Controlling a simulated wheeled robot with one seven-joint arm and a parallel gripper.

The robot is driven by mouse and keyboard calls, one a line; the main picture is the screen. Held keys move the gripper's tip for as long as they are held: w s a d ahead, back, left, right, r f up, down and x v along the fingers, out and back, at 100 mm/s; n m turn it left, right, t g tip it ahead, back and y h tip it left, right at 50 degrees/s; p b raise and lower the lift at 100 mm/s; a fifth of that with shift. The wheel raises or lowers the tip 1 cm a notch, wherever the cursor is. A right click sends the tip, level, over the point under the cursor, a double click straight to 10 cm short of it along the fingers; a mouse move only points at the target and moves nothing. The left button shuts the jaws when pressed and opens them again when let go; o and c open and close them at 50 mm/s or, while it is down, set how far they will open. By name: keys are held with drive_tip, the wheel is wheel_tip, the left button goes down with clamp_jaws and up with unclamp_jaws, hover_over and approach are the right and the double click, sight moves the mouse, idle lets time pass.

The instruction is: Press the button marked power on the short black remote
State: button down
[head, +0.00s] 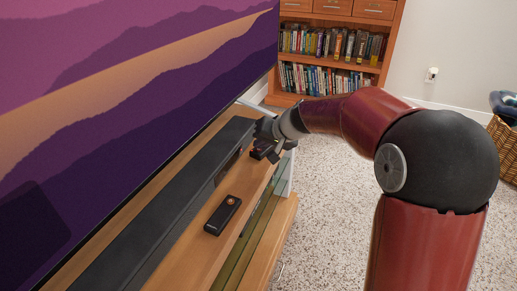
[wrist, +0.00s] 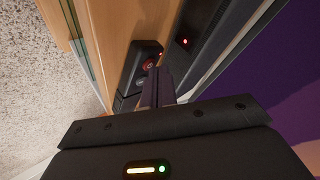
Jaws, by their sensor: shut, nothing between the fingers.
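A black remote (wrist: 146,58) with a round red power-marked button (wrist: 148,65) and a grey button below it lies on the wooden shelf in the wrist view. In the head view this remote (head: 258,152) is partly hidden by my gripper (head: 272,152). My gripper is shut and empty, and its fingertips (wrist: 158,72) are close beside the red button. I cannot tell whether they touch it. A second black remote (head: 222,215) with an orange-red button lies nearer on the same shelf. I cannot tell for certain which remote is the shorter.
A long black soundbar (head: 150,215) runs along the shelf behind the remotes; its red light (wrist: 185,41) shows in the wrist view. A large screen (head: 130,100) stands over it. A bookcase (head: 335,50) is at the back. Speckled carpet (head: 335,200) lies open to the right.

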drive_tip(key=shift+r, duration=0.55)
drive_tip(key=shift+r+p, duration=2.25)
drive_tip(key=shift+r, duration=0.75)
wheel_tip(320, 180, up, 2)
drive_tip(key=shift+r+p, duration=0.2)
drive_tip(key=shift+p, duration=0.6)
